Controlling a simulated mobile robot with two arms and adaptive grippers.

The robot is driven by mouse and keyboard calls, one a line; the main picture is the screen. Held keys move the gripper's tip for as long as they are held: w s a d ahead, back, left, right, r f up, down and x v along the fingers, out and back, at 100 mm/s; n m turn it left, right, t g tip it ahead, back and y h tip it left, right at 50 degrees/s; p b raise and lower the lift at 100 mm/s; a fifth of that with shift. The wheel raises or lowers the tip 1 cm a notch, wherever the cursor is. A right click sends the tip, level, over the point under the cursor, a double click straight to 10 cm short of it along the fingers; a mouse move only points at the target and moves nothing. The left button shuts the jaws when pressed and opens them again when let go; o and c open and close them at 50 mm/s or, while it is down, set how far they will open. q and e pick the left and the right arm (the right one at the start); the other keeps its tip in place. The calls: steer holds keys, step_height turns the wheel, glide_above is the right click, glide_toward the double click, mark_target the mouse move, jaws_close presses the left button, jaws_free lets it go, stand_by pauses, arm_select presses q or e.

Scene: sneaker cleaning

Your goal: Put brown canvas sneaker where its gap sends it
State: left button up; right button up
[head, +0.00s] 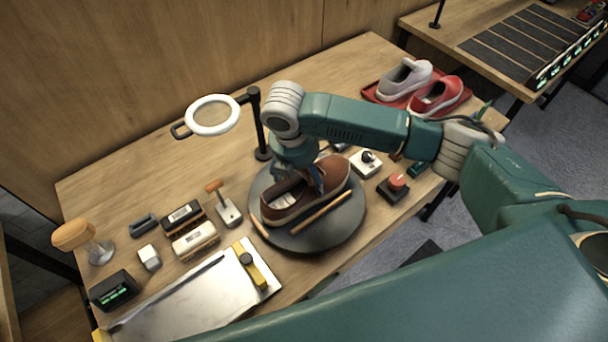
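The brown canvas sneaker (290,203) rests on a dark round turntable (351,219), its toe towards the upper right. My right gripper (302,184) points down over the sneaker's middle, its fingers reaching to the shoe. The fingers overlap the shoe, so I cannot tell whether they grip it. Two thin wooden bars lie along the sneaker, a longer one (322,212) in front and a short one (259,227) near the heel. My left gripper is not in view.
A ring magnifier (212,129) stands behind the turntable. A red tray (372,92) holds a grey shoe (404,78) and a red shoe (436,96). Brushes, a metal plate (190,300) and a green-lit display (115,291) lie left; a red button (397,183) right. A lane rack (520,45) sits farther right.

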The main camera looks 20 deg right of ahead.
steer(key=shift+w+f, duration=0.15)
steer(key=shift+f, duration=0.55)
steer(key=o, duration=1.8)
steer(key=shift+c, duration=0.2)
steer(key=r+b, duration=0.1)
steer(key=r, duration=0.2)
steer(key=a+r+b, duration=0.1)
steer(key=r, duration=0.3)
steer(key=s+a+r+b, duration=0.1)
steer(key=r, duration=0.3)
steer(key=shift+r, duration=0.1)
steer(key=shift+s+r, duration=0.1)
steer(key=shift+r, duration=0.25)
steer(key=shift+s+f, duration=0.1)
